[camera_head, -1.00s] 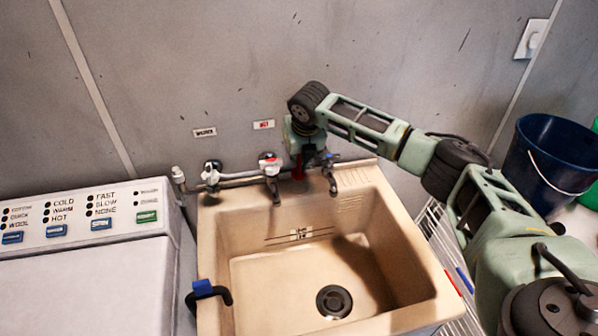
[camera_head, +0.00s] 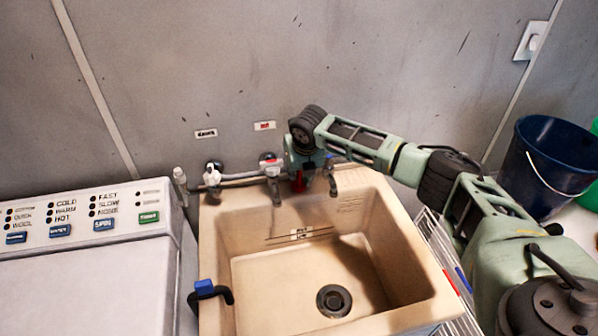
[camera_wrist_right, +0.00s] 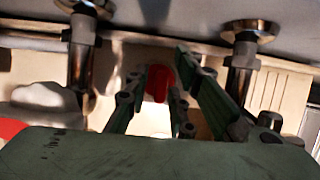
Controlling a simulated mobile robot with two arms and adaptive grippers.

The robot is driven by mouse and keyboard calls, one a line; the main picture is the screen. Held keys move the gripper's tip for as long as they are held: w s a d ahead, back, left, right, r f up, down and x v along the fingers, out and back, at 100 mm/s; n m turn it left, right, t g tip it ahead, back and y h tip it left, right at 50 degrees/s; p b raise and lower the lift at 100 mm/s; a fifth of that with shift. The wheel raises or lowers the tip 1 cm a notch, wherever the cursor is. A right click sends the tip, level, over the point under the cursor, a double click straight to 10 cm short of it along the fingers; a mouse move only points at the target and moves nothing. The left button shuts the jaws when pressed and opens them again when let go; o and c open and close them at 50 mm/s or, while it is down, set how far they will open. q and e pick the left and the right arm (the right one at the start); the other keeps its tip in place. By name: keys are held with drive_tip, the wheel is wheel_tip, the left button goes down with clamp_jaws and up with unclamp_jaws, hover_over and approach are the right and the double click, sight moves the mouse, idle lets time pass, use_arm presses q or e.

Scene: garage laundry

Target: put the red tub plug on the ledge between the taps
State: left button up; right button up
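The red tub plug (camera_head: 299,183) is between the fingertips of my right gripper (camera_head: 300,175), at the back of the beige tub (camera_head: 215,245). In the right wrist view the plug (camera_wrist_right: 158,84) sits between the fingers of the right gripper (camera_wrist_right: 156,92), which look closed on it. The plug is between the middle tap (camera_head: 272,185) and the right tap (camera_head: 332,180), near the tub's back ledge (camera_head: 352,183). I cannot tell whether it touches the ledge. The wrist view shows a tap (camera_wrist_right: 82,65) on each side. My left gripper is not in view.
Another tap (camera_head: 213,178) stands further left on the pipe. A washing machine (camera_head: 90,275) is left of the tub. A black hose with a blue clip (camera_head: 205,290) hooks over the left rim. A dark blue bucket (camera_head: 550,165) is at the right. The basin is empty.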

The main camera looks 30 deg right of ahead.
drive_tip(key=shift+r, duration=0.1)
drive_tip(key=b+v, duration=0.1)
drive_tip(key=v, duration=1.1)
drive_tip(key=shift+b, duration=0.4)
